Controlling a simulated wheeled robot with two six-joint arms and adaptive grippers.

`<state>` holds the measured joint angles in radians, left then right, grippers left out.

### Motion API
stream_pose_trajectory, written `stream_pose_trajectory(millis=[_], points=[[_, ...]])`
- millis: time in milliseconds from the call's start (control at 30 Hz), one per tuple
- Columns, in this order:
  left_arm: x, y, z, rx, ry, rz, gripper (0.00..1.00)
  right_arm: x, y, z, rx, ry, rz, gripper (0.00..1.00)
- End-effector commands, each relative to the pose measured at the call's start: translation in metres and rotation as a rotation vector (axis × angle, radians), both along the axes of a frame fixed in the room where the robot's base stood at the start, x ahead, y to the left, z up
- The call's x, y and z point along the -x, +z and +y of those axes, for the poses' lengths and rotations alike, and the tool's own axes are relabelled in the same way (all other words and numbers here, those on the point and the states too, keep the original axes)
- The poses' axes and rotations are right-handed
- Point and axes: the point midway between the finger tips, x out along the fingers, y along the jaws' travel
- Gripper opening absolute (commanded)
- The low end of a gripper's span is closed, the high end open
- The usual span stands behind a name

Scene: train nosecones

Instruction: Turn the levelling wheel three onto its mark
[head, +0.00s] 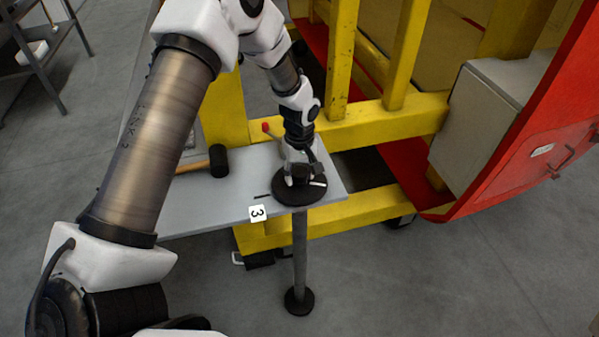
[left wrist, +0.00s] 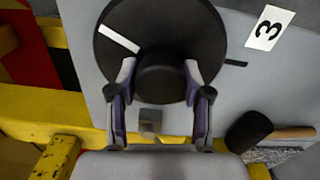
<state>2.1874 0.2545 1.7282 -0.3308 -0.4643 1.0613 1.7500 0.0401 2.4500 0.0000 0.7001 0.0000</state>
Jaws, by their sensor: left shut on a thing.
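Levelling wheel three (head: 287,195) is a black disc with a raised black hub, on top of a post at the grey table's front edge. It fills the top of the left wrist view (left wrist: 115,65). Its white stripe (head: 317,184) points right in the head view and to the upper left in the wrist view (left wrist: 119,39). The black mark (head: 262,196) lies on the table left of the wheel, and right of it in the wrist view (left wrist: 236,63). The stripe is well away from the mark. My left gripper (left wrist: 160,82) is shut on the hub, one finger each side.
A label "3" (head: 258,213) sits near the mark. A black-headed mallet (head: 218,161) lies on the grey table (head: 225,200) to the left. Yellow frame beams (head: 385,120) stand close behind, and a red curved shell (head: 530,130) is at the right.

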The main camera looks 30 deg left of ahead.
Motion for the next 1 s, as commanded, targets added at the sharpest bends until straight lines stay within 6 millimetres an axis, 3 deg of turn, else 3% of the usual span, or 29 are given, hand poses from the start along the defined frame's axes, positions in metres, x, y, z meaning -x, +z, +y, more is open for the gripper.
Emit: stream_pose_trajectory(millis=[467, 1000], points=[[0.0008, -0.0005, -0.0002, 0.001, -0.140, 0.004, 0.00, 0.0000, 0.0032, 0.0000, 0.000, 0.000, 0.000, 0.00], [0.0013, -0.0011, -0.0002, 0.002, -0.622, 0.005, 0.00, 0.0000, 0.0097, 0.0000, 0.000, 0.000, 0.000, 0.00]])
